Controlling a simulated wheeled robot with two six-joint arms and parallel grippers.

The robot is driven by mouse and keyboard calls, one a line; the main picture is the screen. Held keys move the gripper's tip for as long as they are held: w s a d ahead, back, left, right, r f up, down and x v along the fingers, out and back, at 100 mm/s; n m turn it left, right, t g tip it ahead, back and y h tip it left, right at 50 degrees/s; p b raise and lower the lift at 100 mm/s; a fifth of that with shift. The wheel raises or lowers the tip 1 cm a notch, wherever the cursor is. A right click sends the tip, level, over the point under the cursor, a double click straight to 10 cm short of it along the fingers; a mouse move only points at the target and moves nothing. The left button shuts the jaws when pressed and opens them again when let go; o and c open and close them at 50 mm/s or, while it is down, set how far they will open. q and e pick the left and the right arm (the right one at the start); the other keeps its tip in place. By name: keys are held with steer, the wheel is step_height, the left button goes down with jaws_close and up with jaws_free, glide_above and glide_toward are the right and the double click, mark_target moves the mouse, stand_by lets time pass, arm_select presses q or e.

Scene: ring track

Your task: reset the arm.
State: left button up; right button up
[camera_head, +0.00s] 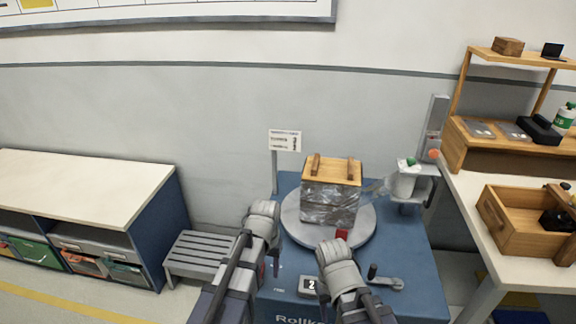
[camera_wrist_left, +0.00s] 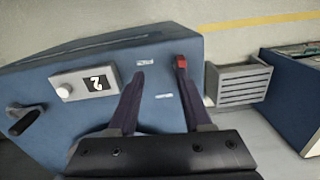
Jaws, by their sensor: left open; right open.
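My left gripper (camera_head: 268,262) is over the left front of the blue turntable machine (camera_head: 415,270), mostly hidden behind its own wrist in the head view. In the left wrist view the left gripper (camera_wrist_left: 160,68) has its two fingers apart with nothing between them, over the machine's blue top (camera_wrist_left: 60,120). My right gripper (camera_head: 342,237) is near the front of the round grey turntable (camera_head: 365,225); a red tip shows and its wrist hides most of it. A film-wrapped box (camera_head: 330,205) with a wooden lid (camera_head: 332,171) stands on the turntable, beyond both grippers.
A display (camera_head: 309,286) and a crank (camera_head: 385,281) are on the machine's front. A film carriage with a white roll (camera_head: 405,182) stands to the right. A slatted stool (camera_head: 198,255) is at left. A wooden tray (camera_head: 520,235) is on the right table.

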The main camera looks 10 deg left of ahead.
arm_select(q)
steer(key=s+d+m, duration=0.3)
steer(key=s+d, duration=0.4)
steer(key=s, duration=0.5)
step_height(320, 180, up, 13)
steer(key=p, duration=1.3)
steer(key=shift+w+y, duration=0.35)
steer(key=shift+y, duration=0.05)
steer(key=shift+d, duration=0.1)
